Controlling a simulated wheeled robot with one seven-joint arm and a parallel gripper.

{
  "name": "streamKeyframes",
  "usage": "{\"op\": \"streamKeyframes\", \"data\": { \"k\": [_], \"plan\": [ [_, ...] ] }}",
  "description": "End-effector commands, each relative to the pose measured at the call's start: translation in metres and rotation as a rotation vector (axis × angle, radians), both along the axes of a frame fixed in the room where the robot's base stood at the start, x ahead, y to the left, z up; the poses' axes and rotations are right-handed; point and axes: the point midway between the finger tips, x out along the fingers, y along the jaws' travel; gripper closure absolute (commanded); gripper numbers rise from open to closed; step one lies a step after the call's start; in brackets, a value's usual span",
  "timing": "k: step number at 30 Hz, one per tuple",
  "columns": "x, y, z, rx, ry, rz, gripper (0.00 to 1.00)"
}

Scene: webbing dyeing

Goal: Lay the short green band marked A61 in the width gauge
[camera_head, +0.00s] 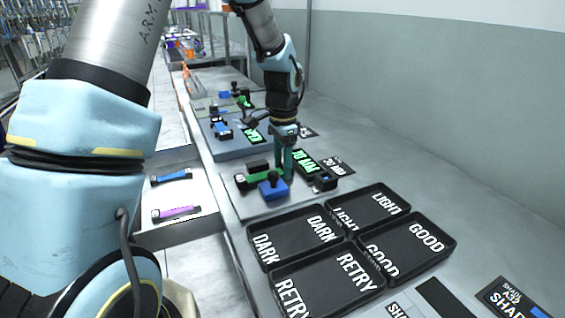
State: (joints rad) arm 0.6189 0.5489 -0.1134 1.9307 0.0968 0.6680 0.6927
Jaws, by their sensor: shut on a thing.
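My gripper (285,170) points straight down at the measuring station, its greenish fingers shut on the right end of a short green band (255,179). The band's left end carries a small pale label, too small to read. The band lies low across a black block, by a blue block with a black knob (271,190), which seems to be part of the width gauge. A gauge display with green figures (305,162) stands just right of my gripper. The fingers and blue block hide part of the band, so I cannot tell how it is seated.
Black trays marked DARK (262,263), LIGHT (384,188), RETRY (318,307) and GOOD (449,246) fill the near bench. A blue band (172,177) and a purple band (176,213) lie on a lower pale surface at left. Another station with a green display (253,136) stands behind.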

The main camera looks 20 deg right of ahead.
Motion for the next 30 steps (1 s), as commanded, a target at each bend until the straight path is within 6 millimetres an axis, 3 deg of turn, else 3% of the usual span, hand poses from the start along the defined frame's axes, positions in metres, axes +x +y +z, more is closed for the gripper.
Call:
{"op": "streamKeyframes", "data": {
  "k": [8, 9, 16, 25, 30],
  "plan": [
    [0.0, 0.0, -0.002, 0.0, 0.0, 0.0, 1.0],
    [0.0, 0.0, -0.002, 0.0, -0.001, 0.0, 0.41],
    [0.0, 0.0, -0.002, 0.0, 0.0, 0.0, 0.15],
    [0.0, 0.0, 0.001, -0.001, -0.001, 0.0, 0.14],
    [0.001, -0.001, 0.018, -0.004, -0.004, 0.0, 0.14]
  ]
}}
